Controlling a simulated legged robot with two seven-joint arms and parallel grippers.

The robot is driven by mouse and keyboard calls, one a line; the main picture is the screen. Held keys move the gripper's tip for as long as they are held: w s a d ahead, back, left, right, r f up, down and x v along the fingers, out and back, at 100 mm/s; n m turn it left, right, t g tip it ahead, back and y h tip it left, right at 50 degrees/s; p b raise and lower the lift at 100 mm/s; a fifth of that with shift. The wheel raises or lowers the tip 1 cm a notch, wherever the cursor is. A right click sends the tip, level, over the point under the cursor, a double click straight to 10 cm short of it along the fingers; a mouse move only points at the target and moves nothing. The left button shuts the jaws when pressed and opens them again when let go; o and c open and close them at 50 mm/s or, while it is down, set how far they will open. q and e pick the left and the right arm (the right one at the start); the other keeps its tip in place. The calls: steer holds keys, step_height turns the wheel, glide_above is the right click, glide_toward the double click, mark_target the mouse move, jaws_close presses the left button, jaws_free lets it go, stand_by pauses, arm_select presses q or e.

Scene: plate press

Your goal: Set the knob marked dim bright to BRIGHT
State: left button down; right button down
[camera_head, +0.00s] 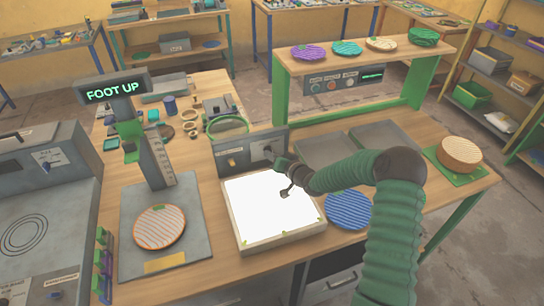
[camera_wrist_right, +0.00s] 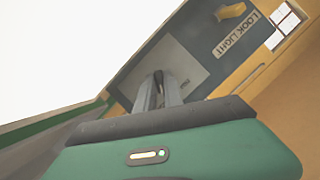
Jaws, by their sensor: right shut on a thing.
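A grey control panel (camera_head: 228,148) stands upright behind the glowing white light box (camera_head: 268,205) in the head view. My right gripper (camera_head: 270,153) reaches the right part of this panel from the front. It is shut on a small knob, which the fingers and hand mostly hide. In the right wrist view the fingers (camera_wrist_right: 160,86) point at a pale plate on the grey panel face (camera_wrist_right: 195,45). No dim or bright marking is readable, so I cannot tell the knob's setting. My left gripper is not in view.
A yellow switch (camera_head: 232,161) sits at the panel's left; the wrist view shows it (camera_wrist_right: 231,12) beside a LOOK LIGHT label (camera_wrist_right: 236,36). A blue striped plate (camera_head: 348,209) lies right of the light box, under my right arm. An orange striped plate (camera_head: 159,227) lies left.

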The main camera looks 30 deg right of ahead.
steer(key=shift+s+f, duration=0.1)
steer(key=shift+f, duration=0.2)
steer(key=c, duration=1.5)
jaws_free()
steer(key=shift+d+r, duration=0.1)
steer(key=shift+o, duration=0.2)
steer(key=v, duration=1.6)
steer(key=shift+s+d, duration=0.15)
steer(key=shift+s, duration=0.2)
